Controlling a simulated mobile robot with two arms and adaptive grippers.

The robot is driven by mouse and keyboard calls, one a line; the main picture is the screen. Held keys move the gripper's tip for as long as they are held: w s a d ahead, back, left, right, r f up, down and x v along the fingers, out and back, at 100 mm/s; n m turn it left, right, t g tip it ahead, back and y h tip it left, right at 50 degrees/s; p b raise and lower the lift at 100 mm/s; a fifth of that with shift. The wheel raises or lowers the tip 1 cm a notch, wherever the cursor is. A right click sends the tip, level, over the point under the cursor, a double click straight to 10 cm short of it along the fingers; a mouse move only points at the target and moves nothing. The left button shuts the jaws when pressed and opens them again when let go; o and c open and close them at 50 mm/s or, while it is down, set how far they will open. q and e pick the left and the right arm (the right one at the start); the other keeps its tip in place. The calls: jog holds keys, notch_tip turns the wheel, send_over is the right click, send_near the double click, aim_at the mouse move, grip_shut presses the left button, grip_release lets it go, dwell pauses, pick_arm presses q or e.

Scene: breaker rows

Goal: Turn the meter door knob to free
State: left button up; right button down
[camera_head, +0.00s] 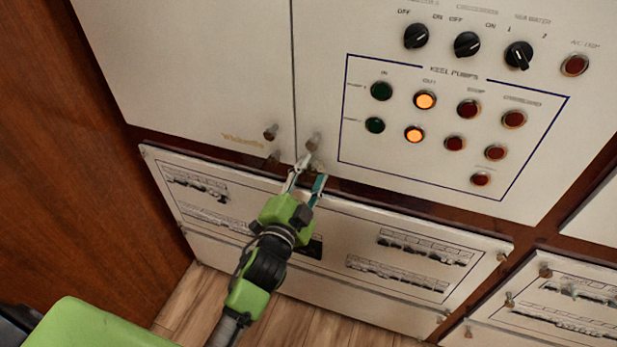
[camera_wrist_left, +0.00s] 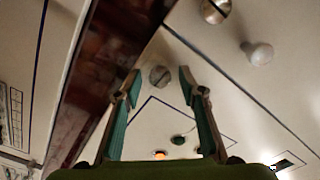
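Several small metal knobs sit around the seam between the two upper white doors; which is the meter door knob I cannot tell by label. In the head view one knob (camera_head: 313,142) sits on the right door's lower left corner, another (camera_head: 271,132) on the left door's corner. My left gripper (camera_head: 306,178) is below them, pointing up at the panel, fingers apart. In the left wrist view a slotted knob (camera_wrist_left: 160,76) shows between the open fingertips (camera_wrist_left: 160,85), apart from both. A second slotted knob (camera_wrist_left: 215,10) and a rounded one (camera_wrist_left: 258,52) lie up and right.
The right door carries black switches (camera_head: 467,44), red and green buttons and two lit orange lamps (camera_head: 425,100). A breaker panel (camera_head: 350,240) lies below my gripper. A dark red-brown strip separates it from the doors. A wooden wall (camera_head: 70,170) stands at left.

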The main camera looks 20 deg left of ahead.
pick_arm(q)
jog(key=s, duration=1.2)
jog(key=shift+a, duration=0.2)
jog(key=s+d+f+n+g, duration=0.1)
jog(key=s+f+g, duration=0.2)
jog(key=f, duration=0.9)
jog(key=s+f+n+g, duration=0.1)
jog(key=s+f+g, duration=0.15)
jog(key=f, duration=0.95)
jog(key=s+d+f+n+g, duration=0.1)
jog(key=s+f+g, duration=0.2)
jog(key=f, duration=0.9)
jog(key=s+a+f+n+g, duration=0.1)
jog(key=s+a+f+g, duration=0.1)
jog(key=s+f, duration=0.5)
jog(key=s+a+f+n+g, duration=0.2)
jog(key=s+f, duration=0.6)
jog(key=s, duration=0.4)
jog(key=s+a+f+n+g, duration=0.2)
jog(key=s+a+f+g, duration=0.2)
jog(key=s+f, duration=0.3)
jog(key=s, duration=0.3)
jog(key=shift+s+f+y, duration=0.25)
jog(key=shift+s+y, duration=0.05)
jog(key=shift+s, duration=0.05)
jog(key=shift+a+g, duration=0.1)
jog(key=shift+g, duration=0.15)
